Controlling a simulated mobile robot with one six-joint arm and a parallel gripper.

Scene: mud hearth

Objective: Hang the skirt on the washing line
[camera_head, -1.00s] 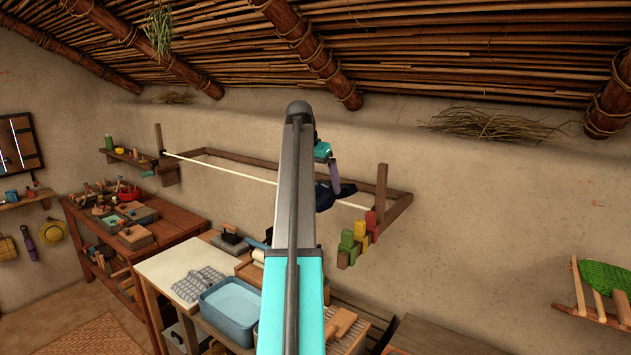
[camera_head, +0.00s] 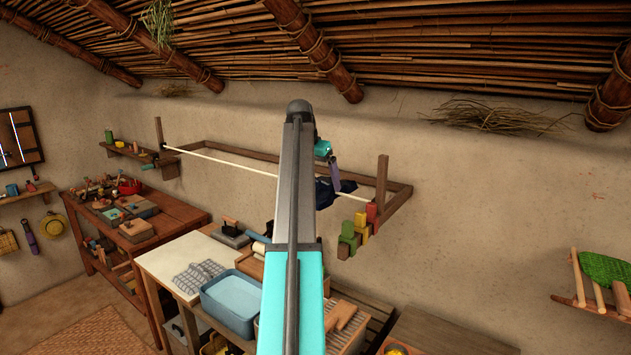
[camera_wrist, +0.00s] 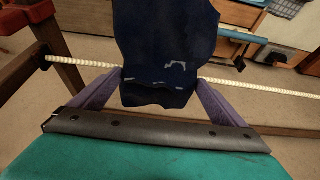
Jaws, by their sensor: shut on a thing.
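The dark navy skirt (camera_wrist: 166,48) is between the purple fingers of my gripper (camera_wrist: 160,84), which is shut on it. Small pale marks show on its cloth. The washing line (camera_wrist: 252,88) is a white cord that runs crosswise at the fingers. The skirt hides its middle stretch, and I cannot tell whether cloth lies over it. In the head view, the line (camera_head: 232,162) spans a wooden wall frame. My gripper (camera_head: 335,178) is near the line's right end, with the skirt (camera_head: 323,193) beside it, partly hidden by my arm.
Coloured blocks (camera_head: 348,236) stand at the frame's right end, close to my gripper. A wooden post (camera_head: 382,182) rises there. The wall to the right is mostly bare.

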